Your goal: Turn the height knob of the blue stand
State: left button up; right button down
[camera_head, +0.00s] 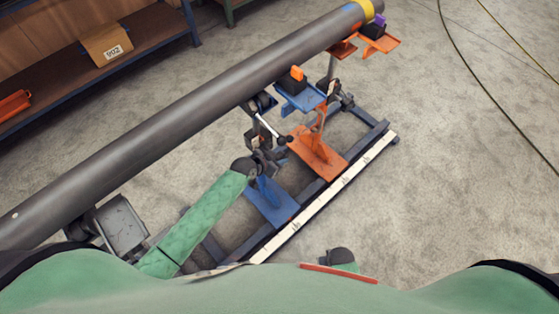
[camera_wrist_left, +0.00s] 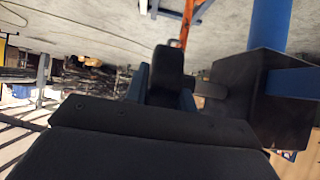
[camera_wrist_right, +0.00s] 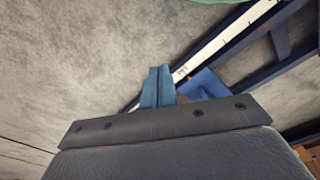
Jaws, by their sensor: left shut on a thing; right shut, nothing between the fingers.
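The blue stand has a flat blue base plate (camera_head: 270,203) on the dark frame, below the pipe. In the left wrist view its blue post (camera_wrist_left: 270,25) rises from a black block (camera_wrist_left: 262,100). A black knob (camera_wrist_left: 168,65) juts from the side of that block. My left gripper (camera_wrist_left: 165,88) is shut on the knob, one blue finger on each side of it. In the head view my left gripper (camera_head: 260,150) is at the stand, and the knob is hard to make out there. My right gripper (camera_wrist_right: 158,86) is shut and empty, above the floor near the frame's white scale.
A long grey pipe (camera_head: 180,115) runs diagonally above the frame. An orange stand base (camera_head: 318,153) is beside the blue one. A blue tray (camera_head: 300,99) and an orange tray (camera_head: 381,45) are near the pipe. A shelf with a box (camera_head: 107,45) is back left.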

pick_arm(q)
jog(key=shift+b, duration=0.4)
pick_arm(e)
jog(key=shift+w+a+r, duration=0.15)
jog(key=shift+w+r, duration=0.05)
jog(key=shift+r, duration=0.5)
jog(key=shift+w+a+r, duration=0.1)
jog(key=shift+w+r, duration=0.1)
jog(key=shift+r, duration=0.45)
jog(key=shift+w+a+r, duration=0.15)
jog(key=shift+w+r, duration=0.05)
jog(key=shift+r, duration=0.5)
pick_arm(q)
jog(key=o, duration=1)
jog(key=shift+s+a+r, duration=0.1)
jog(key=shift+s+a, duration=0.1)
jog(key=shift+b+v, duration=0.95)
jog(key=shift+v, duration=2.7)
pick_arm(e)
notch_tip(320, 180, up, 7)
jog(key=w, duration=0.1)
jog(key=shift+w+a+r, duration=0.2)
jog(key=shift+w+a, duration=0.1)
jog(key=shift+a, duration=0.15)
